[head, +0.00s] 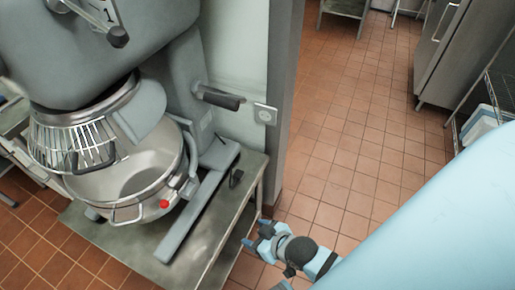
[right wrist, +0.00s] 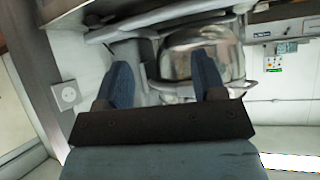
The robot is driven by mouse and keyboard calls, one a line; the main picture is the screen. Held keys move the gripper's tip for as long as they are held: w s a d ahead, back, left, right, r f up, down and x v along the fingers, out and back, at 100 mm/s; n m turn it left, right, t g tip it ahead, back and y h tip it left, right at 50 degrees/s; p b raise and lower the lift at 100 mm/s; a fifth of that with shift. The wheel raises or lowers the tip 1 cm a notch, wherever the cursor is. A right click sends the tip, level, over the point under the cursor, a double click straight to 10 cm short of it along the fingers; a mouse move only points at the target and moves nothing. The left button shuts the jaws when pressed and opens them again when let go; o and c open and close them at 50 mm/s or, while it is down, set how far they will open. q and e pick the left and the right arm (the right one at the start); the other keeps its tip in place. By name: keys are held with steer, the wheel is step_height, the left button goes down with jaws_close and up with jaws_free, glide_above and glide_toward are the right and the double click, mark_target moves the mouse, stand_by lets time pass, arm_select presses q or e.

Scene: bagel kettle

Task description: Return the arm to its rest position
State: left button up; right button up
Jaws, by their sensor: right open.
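My right gripper (head: 259,237) is at the lower middle of the head view, beside the right edge of the low metal table and over the tiled floor. In the right wrist view its two blue fingers (right wrist: 166,85) stand apart with nothing between them, so it is open and empty. Beyond the fingers in that view is the mixer's metal bowl (right wrist: 200,52). My left gripper is not in view.
A large grey mixer (head: 195,95) with a steel bowl (head: 130,180) stands on the metal table (head: 235,210) at left. A wall edge (head: 285,90) rises behind the table. The tiled floor (head: 345,130) is clear toward a steel cabinet (head: 440,50).

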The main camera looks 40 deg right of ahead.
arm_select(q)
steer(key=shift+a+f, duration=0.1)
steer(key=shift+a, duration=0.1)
arm_select(e)
steer(key=shift+s+a+r+m, duration=0.2)
steer(key=shift+s+r+m, duration=0.15)
steer(key=shift+m, duration=0.05)
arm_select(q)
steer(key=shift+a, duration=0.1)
arm_select(e)
steer(key=shift+r, duration=0.1)
arm_select(q)
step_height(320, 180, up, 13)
steer(key=p, duration=1.5)
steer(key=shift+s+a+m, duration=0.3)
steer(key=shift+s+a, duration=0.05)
arm_select(e)
step_height(320, 180, up, 12)
steer(key=d, duration=0.1)
steer(key=shift+s+r+n, duration=0.25)
steer(key=shift+s+n, duration=0.05)
steer(key=shift+s, duration=0.05)
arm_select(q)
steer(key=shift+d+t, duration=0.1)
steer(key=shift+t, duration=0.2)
arm_select(e)
steer(key=shift+r+t, duration=0.3)
